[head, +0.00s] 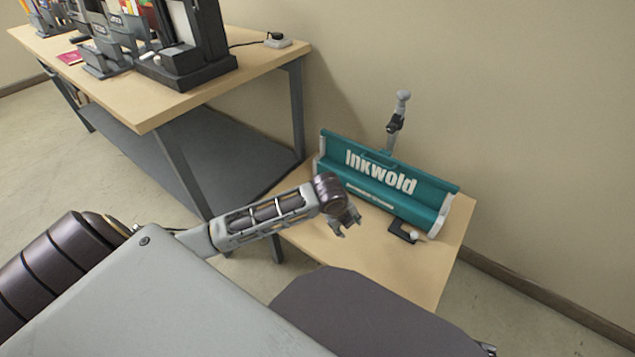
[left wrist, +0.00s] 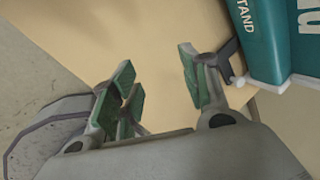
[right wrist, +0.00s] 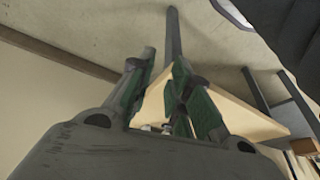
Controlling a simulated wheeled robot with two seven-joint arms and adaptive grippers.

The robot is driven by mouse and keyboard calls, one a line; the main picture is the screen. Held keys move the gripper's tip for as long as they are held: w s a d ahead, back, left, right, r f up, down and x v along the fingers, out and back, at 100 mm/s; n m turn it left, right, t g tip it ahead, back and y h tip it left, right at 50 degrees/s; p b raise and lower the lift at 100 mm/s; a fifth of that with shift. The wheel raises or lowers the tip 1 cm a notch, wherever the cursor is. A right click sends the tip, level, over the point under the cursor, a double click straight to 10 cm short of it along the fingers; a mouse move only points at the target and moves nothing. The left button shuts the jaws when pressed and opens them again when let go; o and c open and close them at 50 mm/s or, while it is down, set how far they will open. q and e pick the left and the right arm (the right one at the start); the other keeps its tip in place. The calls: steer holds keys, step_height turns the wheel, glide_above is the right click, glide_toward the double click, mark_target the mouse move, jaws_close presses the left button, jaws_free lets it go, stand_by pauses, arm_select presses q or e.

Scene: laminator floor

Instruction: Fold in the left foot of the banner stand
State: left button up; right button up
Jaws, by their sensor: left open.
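The teal banner stand (head: 385,178), marked Inkwold, lies on the small wooden table with pale end caps. A black foot (head: 402,231) with a pale knob sticks out from its front near the right end. My left gripper (head: 347,222) is open and empty in front of the stand's left part. In the left wrist view a dark bar-like piece (left wrist: 227,52), probably the left foot, is beside the right-hand finger; contact cannot be told. In the head view no left foot shows clearly. My right gripper (right wrist: 162,90) has its fingers apart and empty, away from the stand.
A grey post (head: 396,120) rises behind the stand, close to the wall. A larger workbench (head: 150,110) on the left holds a black machine (head: 190,50) and several holders. My arm and body cover the lower head view.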

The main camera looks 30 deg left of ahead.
arm_select(q)
steer(key=w+a+r+m+y, duration=0.1)
steer(key=w+a+r+m, duration=0.2)
steer(key=a, duration=0.6)
steer(key=w+a+r+m+y, duration=0.1)
steer(key=w+a+r+m, duration=0.2)
steer(key=w+a+m, duration=0.3)
steer(key=w+a, duration=0.1)
steer(key=a, duration=0.2)
steer(key=shift+w+a, duration=0.15)
steer(key=shift+w, duration=0.15)
arm_select(e)
steer(key=a, duration=0.1)
steer(key=f, duration=0.1)
steer(key=a, duration=0.1)
steer(key=shift+s+a+f+y, duration=0.25)
steer(key=shift+a+f+y, duration=0.05)
steer(key=shift+f+y, duration=0.1)
arm_select(q)
steer(key=shift+b+x, duration=3)
steer(key=shift+x, duration=3.8)
arm_select(e)
step_height(320, 180, down, 12)
steer(key=w+a+t+y, duration=0.1)
steer(key=a+t, duration=0.1)
steer(key=a, duration=0.1)
steer(key=shift+m+y, duration=0.4)
arm_select(q)
steer(key=shift+a, duration=0.15)
steer(key=shift+c, duration=0.4)
